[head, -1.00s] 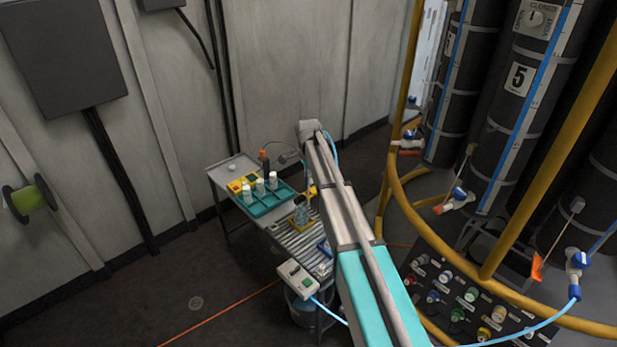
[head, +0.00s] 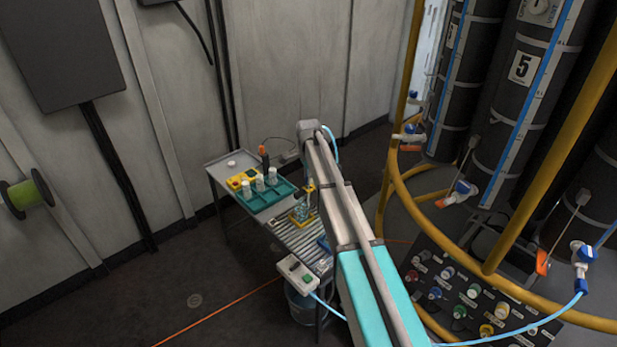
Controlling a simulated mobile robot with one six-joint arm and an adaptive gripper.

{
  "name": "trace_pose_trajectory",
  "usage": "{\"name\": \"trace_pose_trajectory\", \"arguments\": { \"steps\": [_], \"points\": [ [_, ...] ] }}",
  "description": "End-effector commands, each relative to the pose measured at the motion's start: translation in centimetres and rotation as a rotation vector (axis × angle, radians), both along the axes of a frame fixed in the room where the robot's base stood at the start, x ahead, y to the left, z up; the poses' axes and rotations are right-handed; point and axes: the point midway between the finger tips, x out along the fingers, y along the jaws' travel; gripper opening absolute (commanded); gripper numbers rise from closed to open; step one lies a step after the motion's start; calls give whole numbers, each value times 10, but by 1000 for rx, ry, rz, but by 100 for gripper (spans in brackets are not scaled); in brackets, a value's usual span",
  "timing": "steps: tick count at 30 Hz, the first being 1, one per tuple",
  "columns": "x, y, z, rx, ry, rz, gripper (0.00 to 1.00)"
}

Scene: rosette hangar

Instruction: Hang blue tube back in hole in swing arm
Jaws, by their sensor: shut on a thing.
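A light blue tube curves out from behind the end of my arm (head: 332,143) in the head view. Lower down, a light blue tube (head: 328,307) runs from beside the white control box to behind my arm. Another stretch (head: 540,322) hangs from a blue-and-white valve at the right. I cannot tell whether these stretches are one tube. My arm reaches over the right side of the bench and hides what lies behind it. My gripper and whatever it holds do not show. I cannot make out the swing arm or its hole.
A grey bench (head: 222,164) carries a teal tray (head: 262,204) with white bottles and a yellow holder (head: 303,218). A white control box (head: 297,271) is at its front. Yellow rails (head: 395,185) and black columns (head: 520,100) stand right. An orange line (head: 215,315) crosses the floor.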

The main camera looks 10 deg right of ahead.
Motion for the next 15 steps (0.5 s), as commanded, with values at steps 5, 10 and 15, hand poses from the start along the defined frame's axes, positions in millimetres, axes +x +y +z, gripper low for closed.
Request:
{"name": "trace_pose_trajectory", "arguments": {
  "steps": [5, 10, 15],
  "points": [
    [0, 0, -7, 0, 0, 0, 2],
    [0, 0, -11, 0, 0, 0, 2],
    [0, 0, -13, 0, 0, 0, 2]
  ]
}}
